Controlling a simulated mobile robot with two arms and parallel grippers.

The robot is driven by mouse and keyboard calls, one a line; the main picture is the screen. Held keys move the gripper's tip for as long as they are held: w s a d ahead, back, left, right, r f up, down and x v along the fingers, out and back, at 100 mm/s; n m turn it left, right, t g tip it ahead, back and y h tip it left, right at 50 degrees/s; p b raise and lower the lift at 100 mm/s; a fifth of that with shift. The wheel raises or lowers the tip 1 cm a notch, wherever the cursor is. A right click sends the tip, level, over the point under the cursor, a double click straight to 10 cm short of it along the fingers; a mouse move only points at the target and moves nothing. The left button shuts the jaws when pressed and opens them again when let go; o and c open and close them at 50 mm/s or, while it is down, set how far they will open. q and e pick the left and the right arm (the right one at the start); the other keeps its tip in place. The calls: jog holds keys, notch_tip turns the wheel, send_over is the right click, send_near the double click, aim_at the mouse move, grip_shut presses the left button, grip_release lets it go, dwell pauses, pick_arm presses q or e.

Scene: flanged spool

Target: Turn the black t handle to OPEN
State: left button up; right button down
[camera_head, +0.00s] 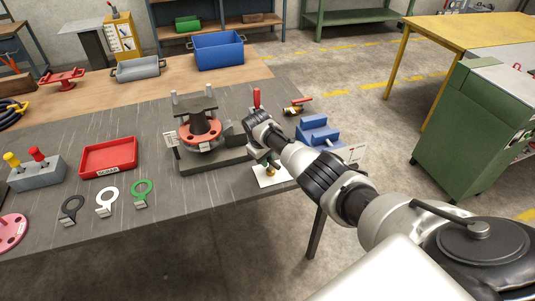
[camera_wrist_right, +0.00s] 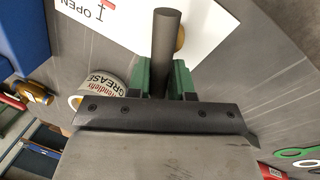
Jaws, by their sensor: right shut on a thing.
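My right gripper (camera_head: 267,160) reaches down over a white card (camera_head: 268,181) at the table's front right. In the right wrist view, its green-padded fingers (camera_wrist_right: 167,80) are shut on a dark round bar (camera_wrist_right: 167,38), the black t handle. A brass-coloured part (camera_wrist_right: 180,39) shows beside the bar. The card (camera_wrist_right: 205,22) carries the word OPEN (camera_wrist_right: 78,9) and a red mark, upside down at the upper left. The handle's stem and lower parts are hidden by my gripper. My left gripper is in neither view.
A red-and-black flanged spool (camera_head: 201,130) stands on a dark base left of my gripper. A red-handled tool (camera_head: 256,99) stands behind it. Blue blocks (camera_head: 318,131) are to the right. A grease tin (camera_wrist_right: 100,84) lies near in the wrist view. A red tray (camera_head: 108,157) is farther left.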

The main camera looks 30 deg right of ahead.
jog(key=n, duration=0.1)
jog(key=n+p, duration=0.1)
jog(key=n, duration=0.1)
jog(key=shift+s+a+r+n+t+p, duration=0.1)
jog(key=shift+s+a+n+t+p, duration=0.05)
jog(key=shift+a+n+t+p, duration=0.2)
jog(key=n, duration=0.2)
jog(key=n+p, duration=0.1)
jog(key=shift+s+a+n+t+y, duration=0.2)
jog(key=shift+s+n+t+y, duration=0.05)
jog(key=shift+y, duration=0.05)
jog(key=n, duration=0.2)
jog(key=shift+s+a+n+p, duration=0.15)
jog(key=shift+n+p, duration=0.15)
jog(key=shift+p, duration=0.05)
jog(key=shift+s+a+n+t+y, duration=0.15)
jog(key=shift+n+y, duration=0.1)
jog(key=shift+n, duration=0.55)
jog(key=shift+s+d+n+t+y, duration=0.15)
jog(key=shift+n+y, duration=0.1)
jog(key=shift+n, duration=0.55)
jog(key=shift+a+n, duration=0.1)
jog(key=shift+n, duration=0.2)
jog(key=c, duration=1)
grip_release()
jog(key=shift+c, duration=0.2)
notch_tip(320, 180, up, 10)
jog(key=s, duration=0.2)
jog(key=shift+a+r, duration=0.2)
